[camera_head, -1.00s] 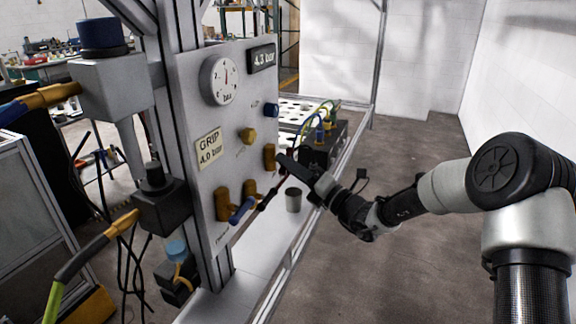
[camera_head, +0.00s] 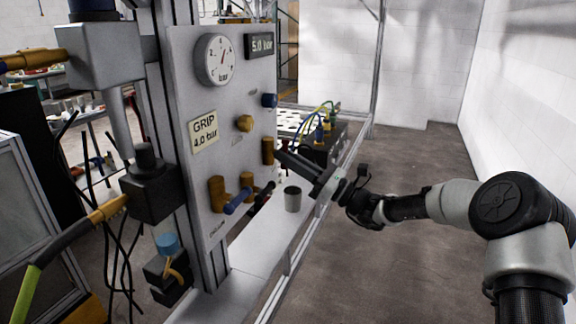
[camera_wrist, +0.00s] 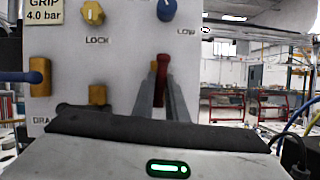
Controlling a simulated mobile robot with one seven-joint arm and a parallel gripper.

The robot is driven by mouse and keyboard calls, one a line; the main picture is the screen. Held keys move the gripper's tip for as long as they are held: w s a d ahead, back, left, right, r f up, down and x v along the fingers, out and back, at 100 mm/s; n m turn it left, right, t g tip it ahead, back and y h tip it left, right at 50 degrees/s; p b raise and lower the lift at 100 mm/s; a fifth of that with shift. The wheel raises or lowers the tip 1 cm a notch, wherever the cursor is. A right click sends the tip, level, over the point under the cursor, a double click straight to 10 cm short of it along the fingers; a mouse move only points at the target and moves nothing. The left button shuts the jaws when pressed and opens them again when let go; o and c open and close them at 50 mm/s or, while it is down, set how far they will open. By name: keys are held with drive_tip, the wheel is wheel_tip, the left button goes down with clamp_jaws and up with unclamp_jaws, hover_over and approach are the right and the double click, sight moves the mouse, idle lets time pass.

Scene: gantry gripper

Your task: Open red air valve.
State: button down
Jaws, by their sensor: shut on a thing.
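The red valve handle (camera_wrist: 163,72) stands upright between my two fingers in the wrist view, at the right of the panel's lower row. My gripper (camera_wrist: 163,98) is shut on it, with one finger on each side. In the head view my gripper (camera_head: 282,157) reaches the panel's right edge, beside a brass valve body (camera_head: 268,151). The red handle is mostly hidden there by the gripper. The grey panel (camera_head: 222,115) carries a round gauge (camera_head: 215,60) and a digital display (camera_head: 259,45) reading 5.0 bar. A label (camera_head: 203,132) reads GRIP 4.0 bar.
A blue-handled valve (camera_head: 237,201) and a black-handled valve (camera_head: 262,197) sit lower on the panel. A yellow knob (camera_head: 244,123) and a blue knob (camera_head: 269,100) are above. A grey cup (camera_head: 292,199) stands on the shelf below my gripper. The floor at right is clear.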

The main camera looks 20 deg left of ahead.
drive_tip(key=n+g+b, duration=0.1)
drive_tip(key=n+g, duration=0.1)
drive_tip(key=n, duration=0.1)
drive_tip(key=n+g+b, duration=0.1)
drive_tip(key=n, duration=0.2)
drive_tip(key=n+g+b, duration=0.1)
drive_tip(key=n+g, duration=0.1)
drive_tip(key=n, duration=0.1)
drive_tip(key=shift+s+a+f+g, duration=0.25)
drive_tip(key=shift+s+g, duration=0.05)
drive_tip(key=c, duration=2.4)
unclamp_jaws()
drive_tip(key=shift+n+g+h, duration=0.3)
drive_tip(key=shift+n+g, duration=0.2)
drive_tip(key=shift+n, duration=0.8)
drive_tip(key=shift+c, duration=0.2)
drive_tip(key=shift+o, duration=0.2)
drive_tip(key=shift+w+f+b, duration=0.1)
drive_tip(key=shift+b, duration=0.2)
drive_tip(key=o, duration=0.8)
drive_tip(key=shift+o, duration=0.2)
drive_tip(key=shift+w+d+r, duration=0.1)
drive_tip(key=shift+d+r, duration=0.05)
drive_tip(key=shift+r, duration=0.05)
drive_tip(key=shift+d, duration=0.1)
drive_tip(key=p+v, duration=0.1)
drive_tip(key=v, duration=1.6)
drive_tip(key=shift+p, duration=0.3)
